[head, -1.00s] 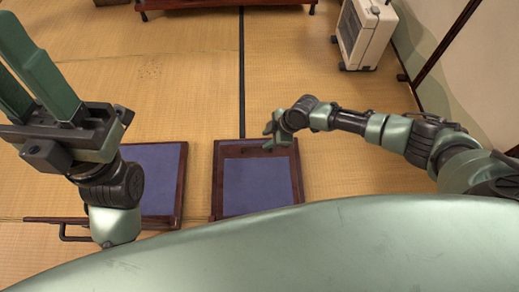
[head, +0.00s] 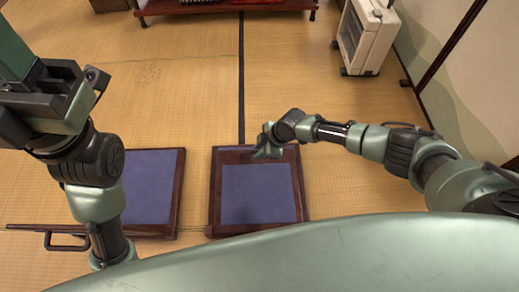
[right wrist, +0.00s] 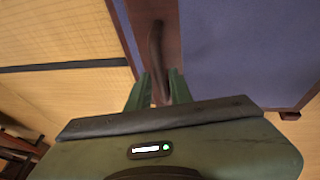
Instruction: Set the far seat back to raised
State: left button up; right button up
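In the head view, two low seats with blue pads and dark wooden frames lie on the mat: the right one (head: 258,192) and the left one (head: 150,187). I cannot tell for sure which is the far seat. My right gripper (head: 267,147) is at the top edge of the right frame. In the right wrist view, the fingers of my right gripper (right wrist: 160,88) stand on either side of a wooden handle (right wrist: 156,45) on a wooden rail; whether they press on it is unclear. My left gripper (head: 18,75) is raised at the left, clear of the seats, its fingers mostly cut off.
A white heater (head: 362,40) stands by the right wall. A low reddish wooden table (head: 220,8) is at the back. A dark handle (head: 66,246) shows left of the left seat. The mat floor beyond the seats is clear.

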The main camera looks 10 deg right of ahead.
grip_shut()
dwell(1.1)
